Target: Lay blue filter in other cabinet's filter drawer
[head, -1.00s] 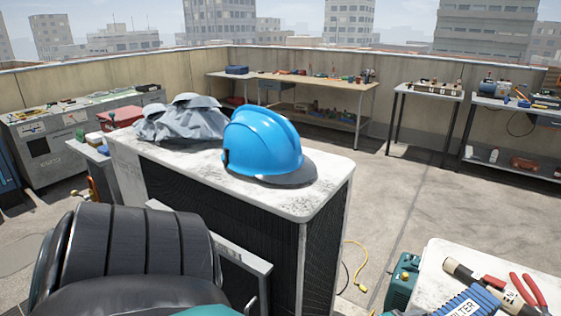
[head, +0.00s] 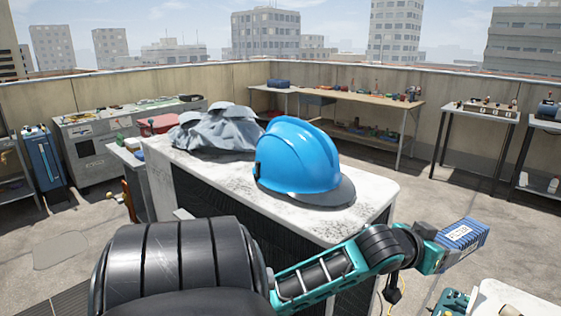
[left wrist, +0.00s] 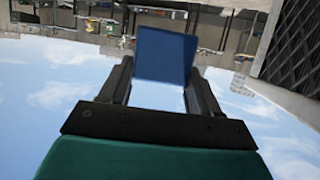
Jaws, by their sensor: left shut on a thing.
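The blue filter (head: 462,236) has a white label and is held up in the air at the right of the head view. My left gripper (head: 438,250) is shut on its near end. In the left wrist view the filter (left wrist: 166,55) shows as a plain blue block between the two dark fingers of the gripper (left wrist: 165,85). A condenser cabinet (head: 225,190) with a white top and dark mesh sides stands in the middle; my arm hides much of its near side. No open filter drawer can be made out.
A blue hard hat (head: 297,160) and a crumpled grey cloth (head: 213,130) lie on the cabinet top. Workbenches (head: 345,97) line the parapet. Open floor lies beyond the filter.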

